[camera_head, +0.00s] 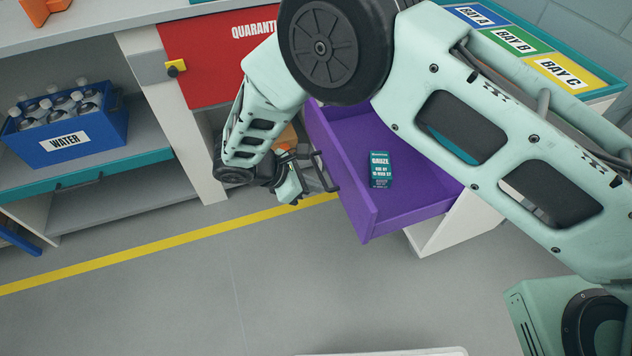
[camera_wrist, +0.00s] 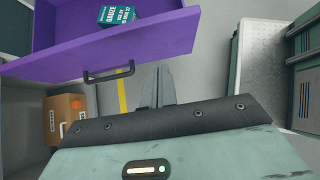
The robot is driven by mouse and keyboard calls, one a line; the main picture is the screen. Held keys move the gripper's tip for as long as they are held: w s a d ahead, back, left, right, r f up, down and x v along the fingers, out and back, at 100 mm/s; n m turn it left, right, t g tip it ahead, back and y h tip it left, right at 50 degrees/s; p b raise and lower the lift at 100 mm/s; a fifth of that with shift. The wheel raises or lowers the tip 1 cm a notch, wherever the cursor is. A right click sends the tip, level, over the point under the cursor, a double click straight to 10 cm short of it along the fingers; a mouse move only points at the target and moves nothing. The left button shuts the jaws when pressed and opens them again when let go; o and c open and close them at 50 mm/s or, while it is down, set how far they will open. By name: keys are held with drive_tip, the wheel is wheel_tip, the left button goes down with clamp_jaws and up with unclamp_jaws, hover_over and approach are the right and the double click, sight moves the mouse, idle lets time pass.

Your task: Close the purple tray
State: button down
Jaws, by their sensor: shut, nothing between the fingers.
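The purple tray (camera_head: 400,218) is a drawer pulled well out of a white cabinet, open at the top. A teal gauze box (camera_head: 381,170) stands inside it. In the wrist view, the tray's purple front panel (camera_wrist: 160,42) crosses the upper part, with a dark bar handle (camera_wrist: 108,74) on it. My gripper (camera_head: 297,190) is in front of the tray's front panel, near the handle. In the wrist view my gripper (camera_wrist: 156,78) has its fingers together and empty, just right of the handle. I cannot tell whether the fingertips touch the panel.
A blue water crate (camera_head: 66,130) sits on the left shelf. A red quarantine door (camera_head: 215,65) is behind my gripper. A brown box (camera_wrist: 65,120) sits low beside the tray. Bay labels (camera_head: 515,40) top the cabinet. The grey floor with a yellow line (camera_head: 170,245) is clear.

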sight(357, 190)
drive_tip(key=shift+w+d+f+p, duration=0.15)
drive_tip(key=shift+w+d+f, duration=0.3)
drive_tip(key=shift+d+f, duration=0.7)
drive_tip(key=shift+w+d+f+p, duration=0.1)
drive_tip(key=shift+w+d+f, duration=0.4)
drive_tip(key=shift+d, duration=1.2)
drive_tip(key=shift+w+d+f+p, duration=0.15)
drive_tip(key=shift+w+d+f, duration=0.25)
drive_tip(key=shift+d+f, duration=0.75)
drive_tip(key=shift+d+r, duration=0.35)
drive_tip(key=shift+d, duration=0.05)
drive_tip(key=w+d, duration=0.4)
drive_tip(key=d, duration=0.9)
drive_tip(key=w+d, duration=0.5)
drive_tip(key=d, duration=0.9)
drive_tip(key=shift+d, duration=0.25)
